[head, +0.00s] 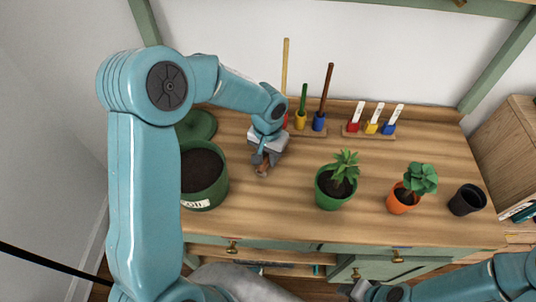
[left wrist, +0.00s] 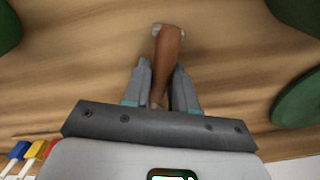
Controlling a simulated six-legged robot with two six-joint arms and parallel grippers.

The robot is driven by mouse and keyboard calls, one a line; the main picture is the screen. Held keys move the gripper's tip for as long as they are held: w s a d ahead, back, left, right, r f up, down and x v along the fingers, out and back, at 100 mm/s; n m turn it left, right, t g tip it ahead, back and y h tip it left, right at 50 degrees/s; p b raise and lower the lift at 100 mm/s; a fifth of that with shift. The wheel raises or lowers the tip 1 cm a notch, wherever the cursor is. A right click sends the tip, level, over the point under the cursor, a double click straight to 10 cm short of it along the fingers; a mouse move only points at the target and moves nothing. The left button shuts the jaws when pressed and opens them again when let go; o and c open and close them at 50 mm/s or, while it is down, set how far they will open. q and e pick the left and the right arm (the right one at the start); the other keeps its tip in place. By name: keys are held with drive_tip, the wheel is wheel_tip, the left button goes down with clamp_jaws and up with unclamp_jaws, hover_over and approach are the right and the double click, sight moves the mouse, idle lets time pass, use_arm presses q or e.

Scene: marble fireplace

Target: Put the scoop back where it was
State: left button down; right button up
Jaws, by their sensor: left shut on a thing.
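A brown handled tool, which looks like the scoop (left wrist: 167,55), is between the fingers of my left gripper (left wrist: 160,85). Its brown shaft points away from the wrist and ends in a small pale grey tip. In the head view my left gripper (head: 262,160) is low over the middle left of the wooden table, to the right of the soil pot, and the brown end of the scoop (head: 262,171) shows below the fingers. The rest of the scoop is hidden by the gripper. My right gripper (head: 362,291) is at the bottom edge, mostly cut off.
The green soil pot (head: 212,190) stands at the left, a green lid (head: 196,124) behind it. Two small racks hold coloured tools (head: 302,118) and labels (head: 371,127) at the back. Potted plants (head: 330,200) (head: 400,206) and a black pot (head: 467,200) stand right.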

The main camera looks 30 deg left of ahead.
sight(268, 155)
use_arm(q)
drive_tip(key=shift+f, duration=0.2)
drive_tip(key=c, duration=0.9)
unclamp_jaws()
drive_tip(key=shift+r, duration=0.15)
drive_tip(key=shift+r, duration=0.3)
wheel_tip(268, 155, up, 12)
drive_tip(key=shift+f+p, duration=0.2)
drive_tip(key=shift+p, duration=0.25)
